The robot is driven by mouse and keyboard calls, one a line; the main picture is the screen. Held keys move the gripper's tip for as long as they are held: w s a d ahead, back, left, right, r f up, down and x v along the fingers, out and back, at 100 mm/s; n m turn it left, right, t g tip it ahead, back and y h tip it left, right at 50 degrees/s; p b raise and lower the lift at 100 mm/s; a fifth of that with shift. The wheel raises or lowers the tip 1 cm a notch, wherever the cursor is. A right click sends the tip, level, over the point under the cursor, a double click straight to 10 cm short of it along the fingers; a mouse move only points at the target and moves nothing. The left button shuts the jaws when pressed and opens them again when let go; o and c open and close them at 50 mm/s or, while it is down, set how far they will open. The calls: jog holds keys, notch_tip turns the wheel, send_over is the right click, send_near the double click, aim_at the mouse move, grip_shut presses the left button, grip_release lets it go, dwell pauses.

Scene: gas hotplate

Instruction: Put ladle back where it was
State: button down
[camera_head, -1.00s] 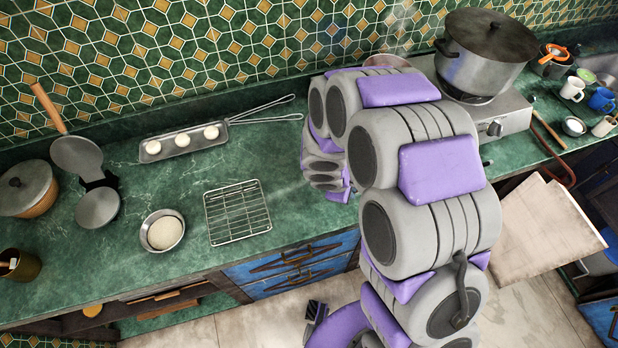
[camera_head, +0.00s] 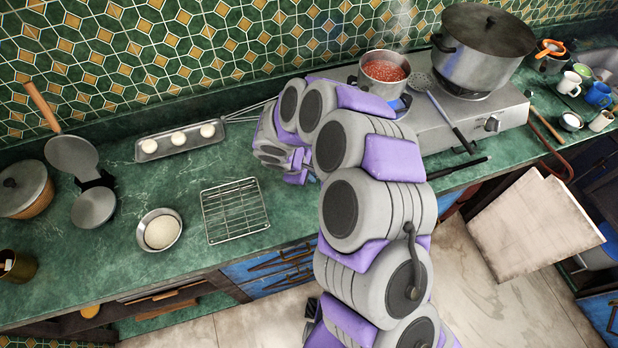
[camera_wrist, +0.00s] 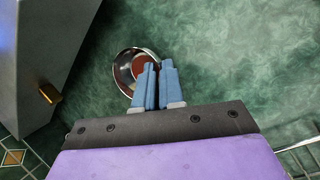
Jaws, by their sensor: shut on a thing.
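In the wrist view, my gripper (camera_wrist: 157,82) shows as two blue fingers close together. Just beyond the fingertips is a round, shiny metal bowl with red inside (camera_wrist: 124,75), which looks like the ladle's bowl; it hangs or lies over green marble. Its handle is hidden behind the fingers and the wrist, so the grip itself is not visible. In the head view, my purple and grey arm hides the gripper and the ladle. A small pot of red sauce (camera_head: 384,70) stands on the gas hotplate (camera_head: 420,130).
A large pot (camera_head: 485,48) stands at the hotplate's right. A perforated skimmer (camera_head: 450,118) lies across its front. A baking tray (camera_head: 180,142), wire rack (camera_head: 235,210) and bowl (camera_head: 160,230) occupy the green counter (camera_head: 120,255) at left. The grey hotplate side (camera_wrist: 45,55) is close in the wrist view.

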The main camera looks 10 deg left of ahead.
jog(key=shift+x, duration=0.85)
jog(key=c, duration=1.2)
grip_release()
jog(key=shift+s+a+f, duration=0.15)
jog(key=shift+s+a, duration=0.05)
jog(key=shift+a, duration=0.05)
jog(key=shift+c, duration=0.2)
jog(key=p+v, duration=0.2)
jog(key=v, duration=1)
